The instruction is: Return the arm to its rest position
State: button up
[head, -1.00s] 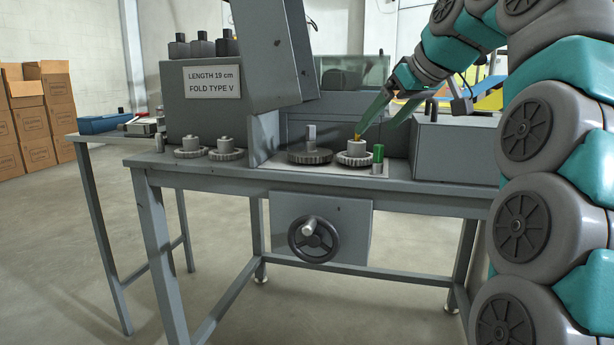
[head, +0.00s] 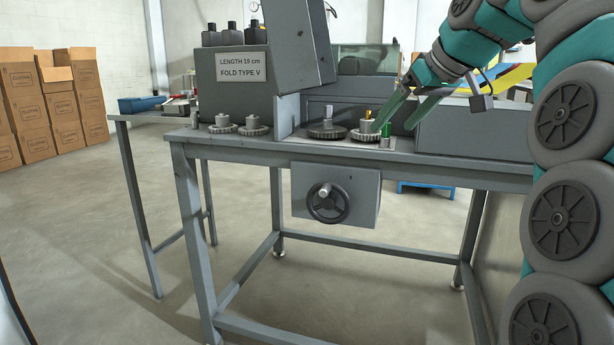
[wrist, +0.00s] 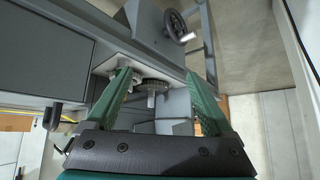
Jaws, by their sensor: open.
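My gripper (head: 391,128) has two long green fingers, spread apart with nothing between them. In the wrist view the open fingers (wrist: 157,78) frame a dark gear with a silver shaft (wrist: 153,86). My arm is bent, reaching in from the right.
A dark gear (head: 327,131) sits left of the light one. A grey housing (head: 470,132) stands right of the fingers. The machine's tall slanted cover (head: 300,45) rises at left. A handwheel (head: 328,203) is on the bench front. Floor in front is clear; cardboard boxes (head: 30,110) stand far left.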

jog(key=s+a+f+m+g+h+p, duration=0.1)
jog(key=s+a+f+g, duration=0.1)
jog(key=s+f, duration=0.6)
jog(key=s+a+f+m+g+h+p, duration=0.1)
jog(key=s+a+f+g, duration=0.2)
jog(key=s+f, duration=0.5)
jog(key=s+d+f+m+g+h, duration=0.1)
jog(key=s+f+g, duration=0.1)
jog(key=s+f, duration=0.8)
jog(key=s+d+f+m+g+h, duration=0.1)
jog(key=s+d+f+m+g, duration=0.1)
jog(key=s+f, duration=0.9)
jog(key=shift+s+d+f+p, duration=0.25)
jog(key=shift+s+d+p, duration=0.05)
jog(key=shift+s+p, duration=0.15)
